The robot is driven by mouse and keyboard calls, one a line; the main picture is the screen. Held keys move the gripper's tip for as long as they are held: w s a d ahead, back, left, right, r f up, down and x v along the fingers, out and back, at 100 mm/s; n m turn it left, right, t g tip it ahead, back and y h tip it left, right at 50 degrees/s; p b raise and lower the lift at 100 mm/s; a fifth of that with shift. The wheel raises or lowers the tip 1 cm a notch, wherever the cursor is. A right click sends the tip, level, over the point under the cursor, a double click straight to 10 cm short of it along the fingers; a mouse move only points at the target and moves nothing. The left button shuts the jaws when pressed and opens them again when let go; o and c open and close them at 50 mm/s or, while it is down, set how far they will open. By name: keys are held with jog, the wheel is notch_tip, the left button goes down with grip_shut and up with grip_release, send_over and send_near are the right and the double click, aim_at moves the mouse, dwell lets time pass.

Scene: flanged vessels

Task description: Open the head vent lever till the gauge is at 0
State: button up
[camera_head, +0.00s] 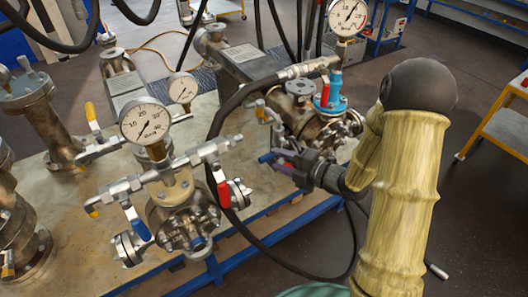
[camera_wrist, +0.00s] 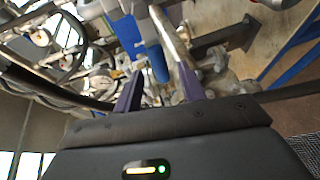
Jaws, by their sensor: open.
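My gripper (camera_head: 281,162) is at the right-hand vessel (camera_head: 315,122), its dark purple fingers beside a blue lever handle (camera_head: 265,157). In the wrist view my gripper (camera_wrist: 158,88) is open, and the blue handle (camera_wrist: 157,62) lies between the two fingers with gaps visible on both sides. The right-hand vessel also has a red lever (camera_head: 325,94) and a blue fitting (camera_head: 335,85). Above it stands a white dial gauge (camera_head: 348,16); its reading is too small to tell. Which lever is the head vent cannot be told from labels.
A front vessel (camera_head: 182,215) carries its own gauge (camera_head: 145,120), a red lever (camera_head: 223,190) and a blue lever (camera_head: 140,229). A black hose (camera_head: 213,140) loops between the vessels. The blue bench frame (camera_head: 300,221) runs below.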

aim_at(272, 158)
jog(key=p+x, duration=0.1)
jog(key=x, duration=0.5)
grip_shut()
